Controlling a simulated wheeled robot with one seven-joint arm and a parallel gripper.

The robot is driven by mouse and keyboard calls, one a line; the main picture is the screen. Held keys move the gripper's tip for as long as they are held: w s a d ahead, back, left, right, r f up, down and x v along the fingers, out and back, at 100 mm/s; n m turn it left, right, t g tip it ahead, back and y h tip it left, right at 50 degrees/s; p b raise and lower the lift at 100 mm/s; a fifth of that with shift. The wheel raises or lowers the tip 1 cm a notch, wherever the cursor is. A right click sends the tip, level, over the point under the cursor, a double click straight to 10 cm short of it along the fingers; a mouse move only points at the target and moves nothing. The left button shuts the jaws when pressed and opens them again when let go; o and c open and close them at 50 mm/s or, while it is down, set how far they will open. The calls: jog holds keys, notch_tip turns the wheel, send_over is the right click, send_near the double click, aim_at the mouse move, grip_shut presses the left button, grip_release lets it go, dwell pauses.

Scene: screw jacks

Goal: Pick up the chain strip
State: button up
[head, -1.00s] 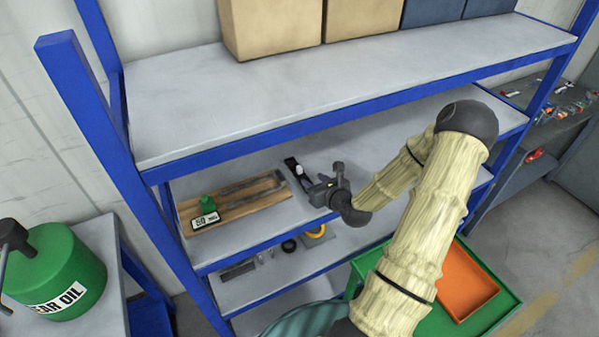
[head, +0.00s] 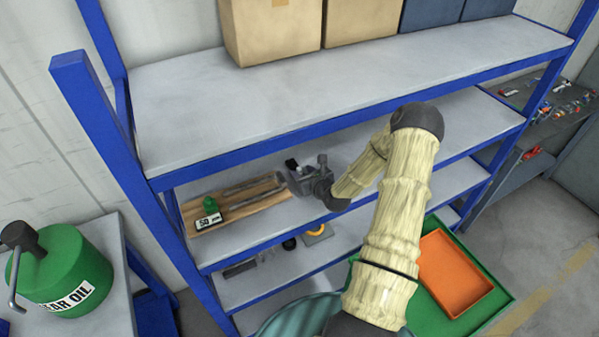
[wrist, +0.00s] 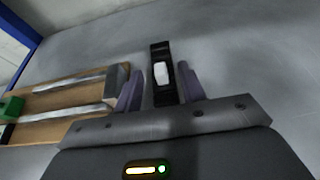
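A narrow black strip with a white block on it, which looks like the chain strip (wrist: 162,90), lies on the grey middle shelf in the wrist view. My gripper (wrist: 160,70) is open, with one finger on each side of the strip and a small gap on both sides. In the head view my gripper (head: 290,180) is over the middle shelf and hides most of the strip. Only a small dark end (head: 291,163) shows behind it.
A wooden board (head: 237,203) with metal bars and a green part lies left of my gripper, with a "50" label at its front. An orange tray (head: 455,272) sits lower right. The middle shelf is clear to the right.

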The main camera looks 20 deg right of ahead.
aim_at(291, 164)
jog(key=shift+x, duration=1.15)
grip_shut()
